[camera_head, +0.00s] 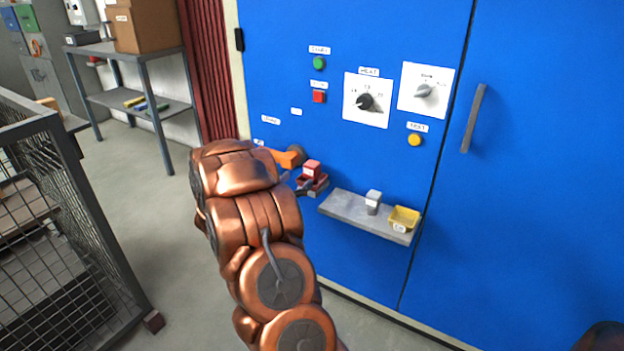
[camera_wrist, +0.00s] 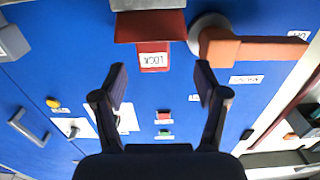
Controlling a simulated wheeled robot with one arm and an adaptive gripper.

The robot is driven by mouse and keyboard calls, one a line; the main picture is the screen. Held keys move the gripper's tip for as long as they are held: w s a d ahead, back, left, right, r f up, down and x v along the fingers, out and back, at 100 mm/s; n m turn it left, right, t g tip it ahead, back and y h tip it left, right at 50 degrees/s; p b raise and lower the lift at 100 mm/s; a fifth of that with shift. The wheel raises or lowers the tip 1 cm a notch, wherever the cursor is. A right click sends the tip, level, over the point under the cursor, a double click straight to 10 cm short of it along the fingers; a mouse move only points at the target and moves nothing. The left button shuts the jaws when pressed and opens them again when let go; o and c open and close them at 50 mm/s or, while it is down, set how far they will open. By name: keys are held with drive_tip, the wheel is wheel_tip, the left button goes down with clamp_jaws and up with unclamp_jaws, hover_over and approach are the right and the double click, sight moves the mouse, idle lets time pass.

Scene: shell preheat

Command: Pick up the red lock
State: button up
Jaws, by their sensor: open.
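The red lock (camera_head: 311,167) is a small red block with a white label, in a dark red holder (camera_head: 318,184) on the blue cabinet front. In the wrist view, which is upside down, the lock (camera_wrist: 153,48) shows its LOCK label near the top, with the holder (camera_wrist: 150,27) against it. My gripper (camera_wrist: 161,82) is open and empty. Its fingertips stand apart, and the lock appears between and beyond them, not held. In the head view my copper arm hides most of the gripper.
An orange handle (camera_head: 286,158) sits just left of the lock, close by. A grey shelf (camera_head: 345,209) to the right carries a grey block (camera_head: 373,201) and a yellow tray (camera_head: 404,218). Buttons and dials are above. A mesh cage (camera_head: 60,230) stands at left.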

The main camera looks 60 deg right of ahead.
sight(308, 175)
drive_tip(key=shift+s+d+f+b, duration=0.1)
drive_tip(key=shift+d+b, duration=0.1)
drive_tip(key=shift+d, duration=1.1)
drive_tip(key=shift+s+d+r+b, duration=0.1)
drive_tip(key=shift+d+b, duration=0.15)
drive_tip(key=shift+d, duration=1)
drive_tip(key=shift+s+d+f+b, duration=0.1)
drive_tip(key=shift+d+b, duration=0.1)
drive_tip(key=shift+d, duration=1.1)
drive_tip(key=c, duration=1.3)
